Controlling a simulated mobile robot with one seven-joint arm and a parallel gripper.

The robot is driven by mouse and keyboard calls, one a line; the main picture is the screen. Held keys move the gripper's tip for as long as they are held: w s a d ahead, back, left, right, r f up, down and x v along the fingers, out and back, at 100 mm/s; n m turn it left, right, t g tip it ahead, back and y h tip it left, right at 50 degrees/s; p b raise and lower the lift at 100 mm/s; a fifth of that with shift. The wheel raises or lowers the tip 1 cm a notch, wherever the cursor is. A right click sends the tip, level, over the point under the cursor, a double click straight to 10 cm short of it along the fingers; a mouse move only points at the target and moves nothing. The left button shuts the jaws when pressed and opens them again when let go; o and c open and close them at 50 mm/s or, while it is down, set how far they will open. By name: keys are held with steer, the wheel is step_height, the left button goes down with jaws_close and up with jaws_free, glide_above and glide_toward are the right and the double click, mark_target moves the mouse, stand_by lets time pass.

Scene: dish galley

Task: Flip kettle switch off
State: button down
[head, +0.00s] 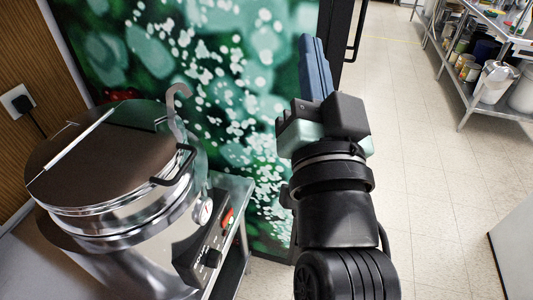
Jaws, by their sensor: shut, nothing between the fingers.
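A large steel kettle (110,165) with a dark, shiny lid stands at the left in the head view. Its control box (205,250) is at the lower right of its body, with a black knob (212,258) and a lit red-orange switch (227,219). A round dial gauge (203,211) sits just above the box. My gripper (315,65) is to the right of the kettle and raised, pointing up and away in the picture. Its fingers are shut and empty, apart from the kettle and the switch.
A patterned green panel (215,60) stands behind the kettle. A wall plug (17,104) with a cord is at the far left. A metal shelf rack (490,40) with cans and tubs is at the upper right. Tiled floor (430,160) is clear at the right.

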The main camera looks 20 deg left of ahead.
mark_target(227, 218)
steer(key=s+a+f+m+g+y+b, duration=0.1)
steer(key=s+f+m+g+b, duration=0.1)
steer(key=f, duration=1.2)
steer(key=s+f+m+g+y+b, duration=0.2)
steer(key=f+m+b, duration=0.2)
steer(key=f, duration=1)
steer(key=s+a+f+m+g+y+b, duration=0.1)
steer(key=f+b, duration=0.4)
steer(key=f, duration=0.9)
steer(key=s+m+g, duration=0.1)
steer(key=s+m, duration=0.1)
steer(key=shift+a+m, duration=0.3)
steer(key=shift+a, duration=0.05)
steer(key=shift+f, duration=0.1)
steer(key=w+a+p, duration=0.1)
steer(key=w+a, duration=0.7)
steer(key=a, duration=0.1)
steer(key=shift+w+a, duration=0.35)
steer(key=shift+w, duration=0.05)
